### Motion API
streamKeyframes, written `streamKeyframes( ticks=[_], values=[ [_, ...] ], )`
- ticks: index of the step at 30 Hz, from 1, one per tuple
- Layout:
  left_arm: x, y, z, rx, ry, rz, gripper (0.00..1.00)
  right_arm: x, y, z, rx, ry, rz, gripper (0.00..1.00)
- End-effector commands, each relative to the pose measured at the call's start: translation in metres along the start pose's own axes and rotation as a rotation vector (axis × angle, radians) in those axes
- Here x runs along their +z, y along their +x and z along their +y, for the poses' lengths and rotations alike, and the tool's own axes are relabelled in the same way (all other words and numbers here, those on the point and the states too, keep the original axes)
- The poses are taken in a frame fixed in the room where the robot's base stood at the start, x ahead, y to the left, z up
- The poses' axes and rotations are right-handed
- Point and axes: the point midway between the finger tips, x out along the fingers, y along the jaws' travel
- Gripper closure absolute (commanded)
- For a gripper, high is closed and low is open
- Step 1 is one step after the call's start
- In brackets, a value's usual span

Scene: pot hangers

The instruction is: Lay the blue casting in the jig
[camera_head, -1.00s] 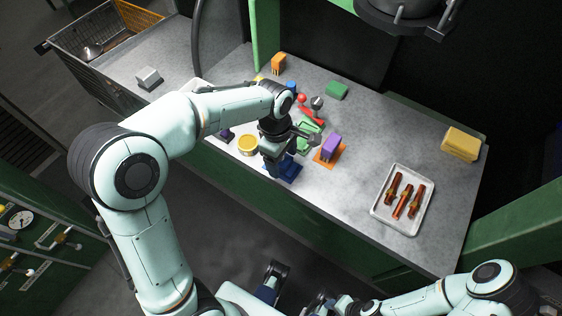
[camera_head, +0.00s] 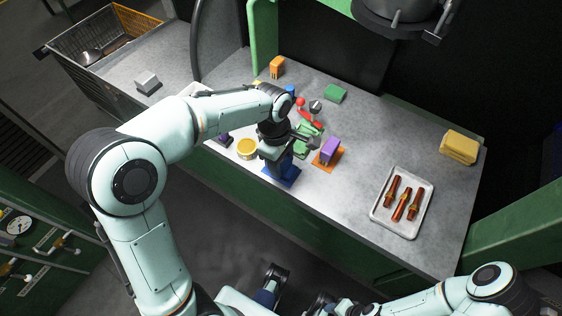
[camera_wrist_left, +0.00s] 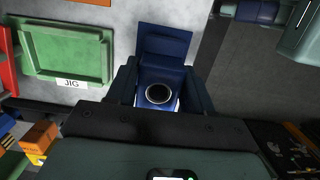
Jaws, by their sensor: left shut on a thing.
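My left gripper (camera_head: 282,152) is above the bench near its front edge, shut on the blue casting (camera_head: 287,165). In the left wrist view the casting (camera_wrist_left: 158,92) sits between the jaws, with a round bore facing the camera. A flat blue patch (camera_head: 283,176) shows below the gripper on the bench. The green jig (camera_wrist_left: 65,55), a shallow tray labelled JIG, lies beside the gripper, apart from the casting, and looks empty. In the head view the gripper partly hides the jig (camera_head: 313,128). My right arm is at the bottom right; its jaws are unclear.
A purple block (camera_head: 330,149) on an orange mat stands close to the right of the gripper. A yellow tin (camera_head: 247,148) stands to the left. Red parts (camera_head: 309,118) and a green block (camera_head: 335,94) lie behind. Bench right of the purple block is clear up to the white tray (camera_head: 376,213).

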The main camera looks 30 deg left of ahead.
Motion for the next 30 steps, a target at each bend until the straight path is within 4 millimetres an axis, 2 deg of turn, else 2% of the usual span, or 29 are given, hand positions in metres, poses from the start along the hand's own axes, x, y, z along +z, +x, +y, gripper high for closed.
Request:
streamKeyframes(
  ticks=[5, 12, 18, 21, 25, 28, 30],
  values=[
    [0.004, -0.034, 0.002, 0.009, 0.001, -0.001, 0.88, 0.003, -0.006, -0.001, 0.002, 0.000, -0.007, 0.57],
    [0.013, -0.104, 0.001, 0.009, 0.001, -0.001, 0.88, 0.007, -0.018, -0.004, 0.004, 0.002, -0.019, 0.57],
    [0.019, -0.154, 0.001, 0.007, 0.001, -0.001, 0.88, 0.006, -0.028, -0.008, 0.003, 0.000, -0.016, 0.57],
    [0.021, -0.170, 0.001, 0.006, 0.001, 0.000, 0.88, 0.006, -0.032, -0.009, 0.003, 0.000, -0.015, 0.57],
    [0.023, -0.182, 0.001, 0.003, -0.007, 0.000, 0.88, 0.005, -0.035, -0.011, 0.002, -0.001, -0.013, 0.57],
    [0.025, -0.180, 0.007, 0.008, -0.059, 0.001, 0.88, 0.005, -0.039, -0.012, 0.002, -0.001, -0.012, 0.57],
    [0.028, -0.171, 0.015, 0.015, -0.140, 0.002, 0.88, 0.004, -0.044, -0.014, 0.001, -0.002, -0.010, 0.57]
  ],
)
